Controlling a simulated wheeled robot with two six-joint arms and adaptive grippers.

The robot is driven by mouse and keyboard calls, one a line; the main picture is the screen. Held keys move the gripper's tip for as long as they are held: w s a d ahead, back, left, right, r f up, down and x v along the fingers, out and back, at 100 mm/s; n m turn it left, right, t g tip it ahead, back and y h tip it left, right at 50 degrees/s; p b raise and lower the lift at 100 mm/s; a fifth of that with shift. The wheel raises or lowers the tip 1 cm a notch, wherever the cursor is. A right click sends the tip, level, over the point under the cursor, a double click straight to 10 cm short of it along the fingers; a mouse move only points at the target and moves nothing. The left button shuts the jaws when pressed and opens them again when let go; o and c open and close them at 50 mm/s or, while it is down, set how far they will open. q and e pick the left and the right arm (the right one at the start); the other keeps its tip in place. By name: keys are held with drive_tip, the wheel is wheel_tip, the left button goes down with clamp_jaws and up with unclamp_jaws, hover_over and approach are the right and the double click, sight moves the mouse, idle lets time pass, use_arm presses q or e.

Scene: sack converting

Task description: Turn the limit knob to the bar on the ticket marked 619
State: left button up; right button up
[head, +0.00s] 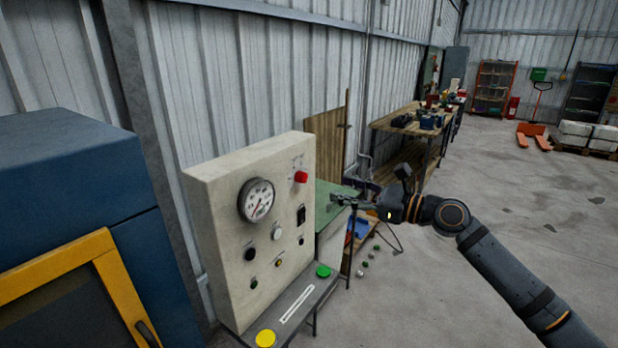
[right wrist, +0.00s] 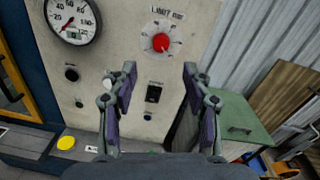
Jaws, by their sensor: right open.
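The red limit knob (head: 300,177) sits at the upper right of the beige control panel (head: 225,205). In the right wrist view the knob (right wrist: 160,42) is above and between my fingers, under a label that seems to read "LIMIT" and a unit, with scale marks around it. My right gripper (head: 345,194) is open and empty, to the right of the panel and apart from the knob. Its two fingers (right wrist: 158,72) point toward the panel in the wrist view. No ticket marked 619 can be made out. My left gripper is not in view.
A round gauge (head: 257,200), a black rocker switch (head: 301,215) and several small buttons share the panel. A ledge with yellow (head: 265,338) and green (head: 323,271) buttons juts out below. A green cabinet (right wrist: 228,125) stands right of the panel. Open floor lies farther right.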

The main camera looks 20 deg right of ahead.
sight(305, 178)
drive_tip(key=p+x, duration=0.4)
drive_tip(key=x, duration=0.5)
drive_tip(key=shift+w+a+p, duration=0.15)
drive_tip(key=shift+w+p, duration=0.2)
drive_tip(key=shift+w+a+f, duration=0.1)
drive_tip(key=shift+w+a, duration=0.2)
clamp_jaws()
